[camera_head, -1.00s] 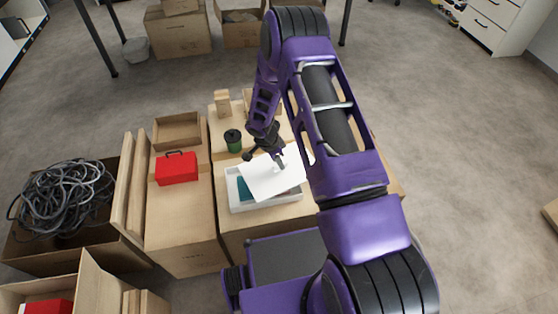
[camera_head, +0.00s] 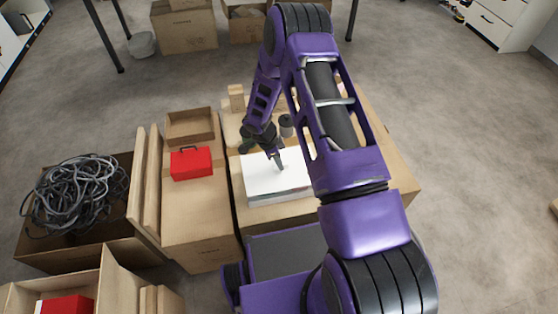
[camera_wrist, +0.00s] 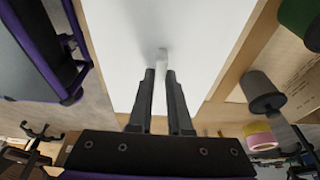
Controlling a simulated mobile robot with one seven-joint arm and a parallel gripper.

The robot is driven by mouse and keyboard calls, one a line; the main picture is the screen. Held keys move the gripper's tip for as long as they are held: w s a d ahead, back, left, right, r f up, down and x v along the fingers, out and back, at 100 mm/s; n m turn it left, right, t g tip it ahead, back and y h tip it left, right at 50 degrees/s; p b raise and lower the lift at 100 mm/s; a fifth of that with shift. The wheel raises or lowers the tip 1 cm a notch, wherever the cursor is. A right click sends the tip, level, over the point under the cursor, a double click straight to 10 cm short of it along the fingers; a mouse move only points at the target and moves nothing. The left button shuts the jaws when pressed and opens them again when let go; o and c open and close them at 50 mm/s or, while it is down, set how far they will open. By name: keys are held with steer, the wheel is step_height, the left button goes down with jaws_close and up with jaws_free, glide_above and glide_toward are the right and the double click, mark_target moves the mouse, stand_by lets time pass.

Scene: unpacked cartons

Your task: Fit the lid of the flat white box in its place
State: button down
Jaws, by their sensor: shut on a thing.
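The flat white box (camera_head: 270,201) stands on a carton top, with its near side wall showing below the lid. The white lid (camera_head: 262,175) lies level over the box and hides its inside; I cannot tell whether it is fully seated. My gripper (camera_head: 279,166) is above the lid, with its fingers closed at the small upright grip near the lid's middle. In the wrist view, the two fingers of my gripper (camera_wrist: 161,74) point at this grip (camera_wrist: 162,54), and the lid (camera_wrist: 195,35) fills the upper middle.
A grey cylinder (camera_head: 286,122) stands behind the box; it also shows in the wrist view (camera_wrist: 262,90), near a green one (camera_wrist: 302,18). A red case (camera_head: 191,164) and an open tray (camera_head: 190,126) are on the left carton. Coiled cable (camera_head: 78,192) fills another box.

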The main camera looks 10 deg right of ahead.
steer(key=shift+f, duration=0.6)
steer(key=shift+f, duration=0.15)
steer(key=shift+f+b, duration=0.85)
steer(key=shift+f, duration=0.2)
steer(key=c, duration=0.8)
jaws_free()
steer(key=shift+o, duration=0.2)
steer(key=p+v, duration=0.2)
steer(key=v, duration=1.5)
steer(key=shift+a+r, duration=0.15)
steer(key=shift+r, duration=0.1)
